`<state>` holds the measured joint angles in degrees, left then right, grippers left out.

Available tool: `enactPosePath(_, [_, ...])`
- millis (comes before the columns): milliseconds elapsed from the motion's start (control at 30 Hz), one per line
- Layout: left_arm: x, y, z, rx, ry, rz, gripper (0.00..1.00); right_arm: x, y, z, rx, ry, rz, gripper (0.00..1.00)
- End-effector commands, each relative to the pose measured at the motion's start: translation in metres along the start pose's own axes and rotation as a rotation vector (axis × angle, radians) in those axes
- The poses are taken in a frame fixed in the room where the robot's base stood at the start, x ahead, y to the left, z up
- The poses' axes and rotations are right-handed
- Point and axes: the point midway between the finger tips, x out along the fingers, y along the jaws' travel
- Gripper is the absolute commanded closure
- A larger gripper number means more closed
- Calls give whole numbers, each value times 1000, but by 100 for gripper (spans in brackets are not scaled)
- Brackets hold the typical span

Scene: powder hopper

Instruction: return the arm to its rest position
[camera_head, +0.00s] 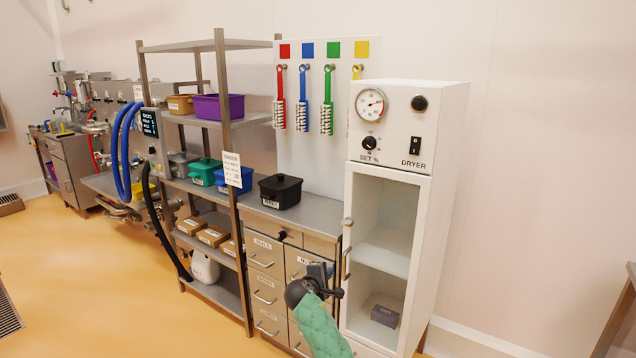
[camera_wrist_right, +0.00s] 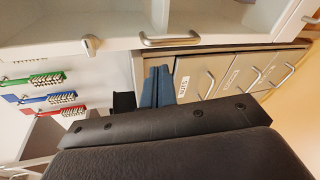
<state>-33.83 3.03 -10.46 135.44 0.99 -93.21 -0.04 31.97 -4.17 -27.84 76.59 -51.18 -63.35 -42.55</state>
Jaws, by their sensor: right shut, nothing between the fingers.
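My right arm in its green sleeve (camera_head: 318,328) comes up from the bottom of the head view. Its gripper (camera_head: 322,272) is in front of the steel drawer unit (camera_head: 268,290), just left of the white dryer cabinet (camera_head: 440,190). In the right wrist view the two blue-grey fingers (camera_wrist_right: 158,85) are together and hold nothing. Behind them are drawer fronts (camera_wrist_right: 240,72) with bar handles; I cannot tell the exact gap. My left gripper is not in view.
The dryer's handle (camera_head: 347,262) is close to my right gripper; it also shows in the wrist view (camera_wrist_right: 170,40). A small grey box (camera_head: 385,314) sits inside the dryer. A black lidded bin (camera_head: 280,192) stands on the counter. Open floor (camera_head: 90,290) lies to the left.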

Motion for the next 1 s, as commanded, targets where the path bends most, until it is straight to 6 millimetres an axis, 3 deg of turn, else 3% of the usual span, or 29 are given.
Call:
enactPosePath(100, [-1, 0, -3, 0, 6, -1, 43, -23, 30, 23, 329, 17, -90, 100])
enactPosePath(267, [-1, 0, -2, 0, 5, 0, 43, -62, 26, 53, 718, 40, -264, 100])
enactPosePath(400, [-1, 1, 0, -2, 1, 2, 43, -105, -4, 80, 978, 50, -443, 100])
enactPosePath(600, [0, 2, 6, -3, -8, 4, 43, -163, -59, 116, 1176, 45, -655, 100])
enactPosePath(1000, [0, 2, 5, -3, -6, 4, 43, -263, -163, 183, 1268, 39, -918, 100])
